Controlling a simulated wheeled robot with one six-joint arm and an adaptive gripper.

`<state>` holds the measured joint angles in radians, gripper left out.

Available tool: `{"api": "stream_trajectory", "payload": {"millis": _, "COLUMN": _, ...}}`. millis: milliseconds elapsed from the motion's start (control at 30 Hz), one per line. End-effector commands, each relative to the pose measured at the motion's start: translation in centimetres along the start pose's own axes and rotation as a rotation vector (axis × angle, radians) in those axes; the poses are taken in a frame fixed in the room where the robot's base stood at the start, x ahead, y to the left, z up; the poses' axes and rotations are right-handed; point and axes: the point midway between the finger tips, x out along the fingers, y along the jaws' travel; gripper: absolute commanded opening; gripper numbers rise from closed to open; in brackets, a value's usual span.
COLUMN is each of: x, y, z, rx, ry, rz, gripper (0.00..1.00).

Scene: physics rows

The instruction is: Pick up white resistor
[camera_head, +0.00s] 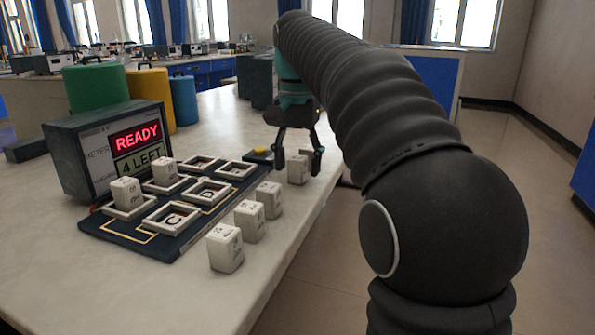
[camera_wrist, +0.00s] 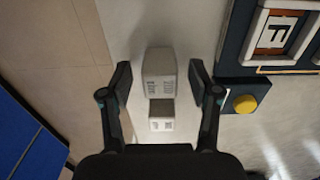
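Several white resistor blocks with small dark print look alike, so I cannot tell which one is meant. One white block (camera_head: 298,171) stands on the bench at the far end of a loose row. My gripper (camera_head: 298,160) is open around it, one finger on each side. In the wrist view the white block (camera_wrist: 159,68) lies between the spread fingertips (camera_wrist: 160,82), with visible gaps on both sides. Three other white blocks (camera_head: 225,248), (camera_head: 250,221), (camera_head: 269,199) stand nearer along the board's right side.
A dark board (camera_head: 130,232) with framed, lettered slots holds two white blocks (camera_head: 125,192), (camera_head: 165,171). A yellow button (camera_wrist: 245,104) is right of my gripper in the wrist view. A meter box (camera_head: 85,150) reads READY. Green, yellow and blue canisters (camera_head: 97,88) stand behind. The bench edge is close.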

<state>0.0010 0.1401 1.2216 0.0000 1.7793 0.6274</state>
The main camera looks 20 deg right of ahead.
Motion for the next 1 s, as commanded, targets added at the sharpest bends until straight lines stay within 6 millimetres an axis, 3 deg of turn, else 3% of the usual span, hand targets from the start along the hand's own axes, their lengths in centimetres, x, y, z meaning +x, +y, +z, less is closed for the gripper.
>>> {"api": "stream_trajectory", "payload": {"millis": 33, "x": 0.0, "y": 0.0, "z": 0.0, "rx": 0.000, "ry": 0.000, "rz": 0.000, "gripper": 0.47}}
{"api": "stream_trajectory", "payload": {"millis": 233, "x": 0.0, "y": 0.0, "z": 0.0, "rx": 0.000, "ry": 0.000, "rz": 0.000, "gripper": 0.00}}
{"api": "stream_trajectory", "payload": {"millis": 667, "x": -0.7, "y": 0.0, "z": 0.0, "rx": 0.000, "ry": 0.000, "rz": 0.000, "gripper": 0.00}}
{"api": "stream_trajectory", "payload": {"millis": 900, "x": -4.4, "y": -0.1, "z": -0.1, "rx": 0.000, "ry": 0.002, "rz": -0.002, "gripper": 0.00}}
{"api": "stream_trajectory", "payload": {"millis": 1000, "x": -5.5, "y": 2.1, "z": 0.0, "rx": 0.006, "ry": 0.002, "rz": -0.001, "gripper": 0.00}}
